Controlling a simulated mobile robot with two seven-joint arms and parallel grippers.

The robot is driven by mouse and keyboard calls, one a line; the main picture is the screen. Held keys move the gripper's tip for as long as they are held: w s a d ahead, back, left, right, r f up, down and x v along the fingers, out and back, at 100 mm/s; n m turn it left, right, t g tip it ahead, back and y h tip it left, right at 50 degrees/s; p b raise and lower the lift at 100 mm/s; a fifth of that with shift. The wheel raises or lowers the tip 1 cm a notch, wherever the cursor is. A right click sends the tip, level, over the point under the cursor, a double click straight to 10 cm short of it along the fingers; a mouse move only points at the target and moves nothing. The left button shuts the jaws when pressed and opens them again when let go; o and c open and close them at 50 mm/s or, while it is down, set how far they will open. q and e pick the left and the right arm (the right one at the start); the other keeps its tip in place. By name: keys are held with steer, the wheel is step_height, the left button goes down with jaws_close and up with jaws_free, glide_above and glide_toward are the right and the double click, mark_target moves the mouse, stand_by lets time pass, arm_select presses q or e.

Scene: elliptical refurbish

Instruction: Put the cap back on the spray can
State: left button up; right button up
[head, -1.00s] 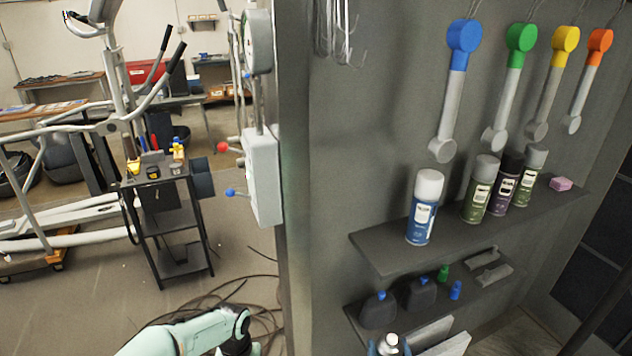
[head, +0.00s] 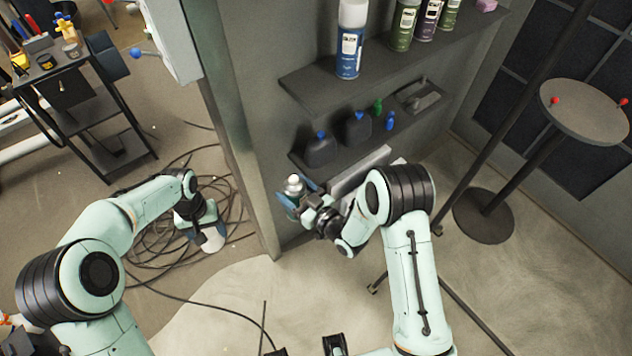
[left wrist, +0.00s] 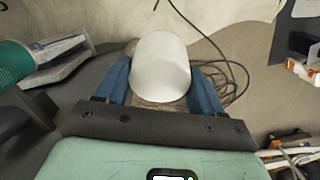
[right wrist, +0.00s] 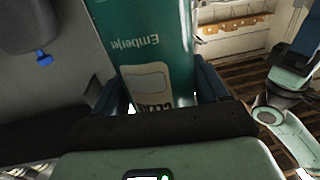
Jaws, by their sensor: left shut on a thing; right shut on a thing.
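The white cap (left wrist: 160,65) is between the blue fingers of my left gripper (left wrist: 160,88), which is shut on it. In the head view the cap (head: 213,241) hangs low above the floor at left, below my left gripper (head: 203,222). The spray can (right wrist: 150,45) is teal with light lettering. My right gripper (right wrist: 165,95) is shut on it. In the head view only the can's silver top (head: 294,183) shows clearly, uncapped and facing up, beside the lower shelf. My right gripper partly hides its body. Cap and can are well apart.
An upper shelf (head: 318,92) holds several spray cans, including a blue can (head: 349,52). A lower shelf (head: 305,168) holds dark bottles (head: 320,150). A wall edge (head: 238,130) stands between the grippers. Cables (head: 150,250) lie on the floor. A round stand (head: 583,110) is at right.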

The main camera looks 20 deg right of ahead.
steer(key=shift+w+a+f+n+g+y, duration=0.15)
steer(key=shift+a+f+n+g+y, duration=0.1)
steer(key=shift+a+n+g+y, duration=0.5)
steer(key=shift+w+a+f+n+g+y, duration=0.15)
steer(key=shift+a+f+n+y, duration=0.1)
steer(key=shift+a+y, duration=0.5)
steer(key=shift+s+a, duration=0.1)
steer(key=shift+a, duration=0.05)
arm_select(q)
steer(key=w+d+r+m+t, duration=0.1)
steer(key=w+d+r+m, duration=0.1)
steer(key=d+r, duration=0.6)
steer(key=w+d+r+m+t+h, duration=0.1)
steer(key=w+d+r+m, duration=0.2)
steer(key=d+r, duration=0.5)
steer(key=d+m, duration=0.1)
steer(key=d, duration=0.4)
steer(key=shift+w+d, duration=0.15)
steer(key=shift+w, duration=0.05)
arm_select(e)
steer(key=shift+r, duration=0.1)
arm_select(q)
steer(key=shift+f, duration=0.15)
steer(key=shift+f, duration=1.95)
steer(key=shift+f, duration=0.85)
